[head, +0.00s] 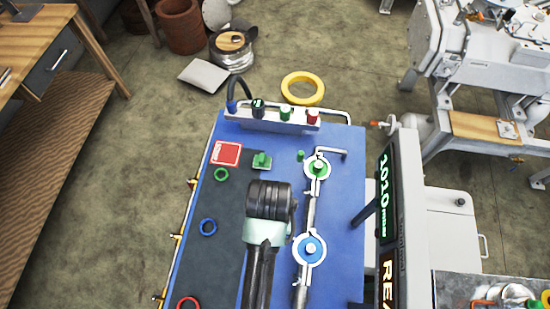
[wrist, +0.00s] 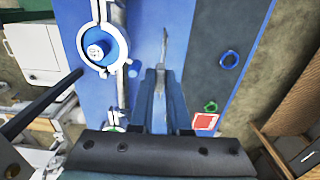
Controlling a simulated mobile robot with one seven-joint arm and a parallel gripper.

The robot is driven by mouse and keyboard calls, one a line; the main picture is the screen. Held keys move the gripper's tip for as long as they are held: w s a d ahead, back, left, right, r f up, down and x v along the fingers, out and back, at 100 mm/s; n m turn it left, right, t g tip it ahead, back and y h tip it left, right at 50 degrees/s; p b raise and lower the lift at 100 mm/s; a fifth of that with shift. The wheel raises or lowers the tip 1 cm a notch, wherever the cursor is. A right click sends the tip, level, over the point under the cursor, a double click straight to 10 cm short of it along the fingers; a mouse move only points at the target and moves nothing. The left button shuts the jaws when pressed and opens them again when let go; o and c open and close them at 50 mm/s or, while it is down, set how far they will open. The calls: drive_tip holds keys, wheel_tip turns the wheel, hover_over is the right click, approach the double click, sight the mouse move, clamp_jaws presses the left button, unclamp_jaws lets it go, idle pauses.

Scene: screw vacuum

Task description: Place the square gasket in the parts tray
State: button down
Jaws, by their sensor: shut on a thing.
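My gripper (wrist: 160,76) is over the blue workbench top (head: 346,190), its fingers shut on a thin grey thing (wrist: 164,48) that sticks out past the tips. It looks edge-on; I cannot tell from its shape that it is the square gasket. In the head view my own arm hides the fingertips. A dark grey panel (head: 188,255) along the bench's left side looks like the parts tray. On it lie a red square piece (head: 227,153) and green (head: 221,174), blue (head: 208,227) and red (head: 188,303) rings. The red square also shows in the wrist view (wrist: 205,122).
A green-topped valve (head: 317,168) and a blue-topped valve (head: 309,250) stand right of my arm. A rack with coloured knobs (head: 270,122) lines the far edge. A display post (head: 390,200) stands right.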

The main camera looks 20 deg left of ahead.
drive_tip(key=f, duration=0.2)
drive_tip(key=shift+s+f, duration=0.25)
drive_tip(key=shift+f, duration=0.1)
drive_tip(key=shift+w+f+p, duration=0.15)
drive_tip(key=shift+f+p, duration=0.25)
drive_tip(key=shift+f, duration=2)
drive_tip(key=shift+f, duration=0.1)
drive_tip(key=c, duration=0.9)
unclamp_jaws()
wheel_tip(320, 180, up, 12)
drive_tip(key=shift+r+b, duration=0.15)
drive_tip(key=shift+b, duration=0.35)
drive_tip(key=shift+w, duration=0.1)
